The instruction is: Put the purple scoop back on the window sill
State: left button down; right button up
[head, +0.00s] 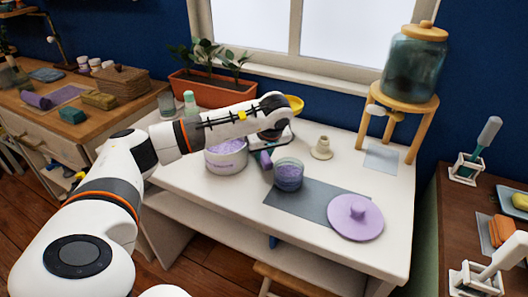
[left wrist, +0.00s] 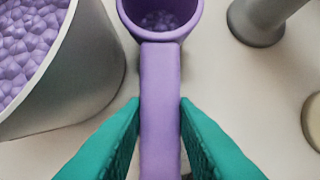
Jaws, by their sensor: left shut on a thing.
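The purple scoop (left wrist: 160,95) is in my left gripper (left wrist: 160,125). The teal fingers are shut on its handle from both sides. Its round bowl, at the top of the left wrist view, shows purple grains inside. In the head view my left gripper (head: 266,152) is over the white table, between a white tub (head: 226,163) and a glass jar (head: 288,176); only a bit of the scoop (head: 265,160) shows there. The window sill (head: 310,78) runs along the back wall, behind and above the table. My right gripper is not in view.
A glass dispenser on a wooden stand (head: 404,98) is at the back right. A purple lid (head: 355,217) lies at the grey mat (head: 305,205). The visible sill looks clear.

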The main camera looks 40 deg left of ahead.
pick_arm(q)
jog(key=shift+f+b, duration=0.4)
jog(key=shift+f, duration=0.3)
dwell(0.3)
jog(key=c, duration=1.1)
grip_release()
jog(key=shift+p+v, duration=3.1)
jog(key=shift+v, duration=0.95)
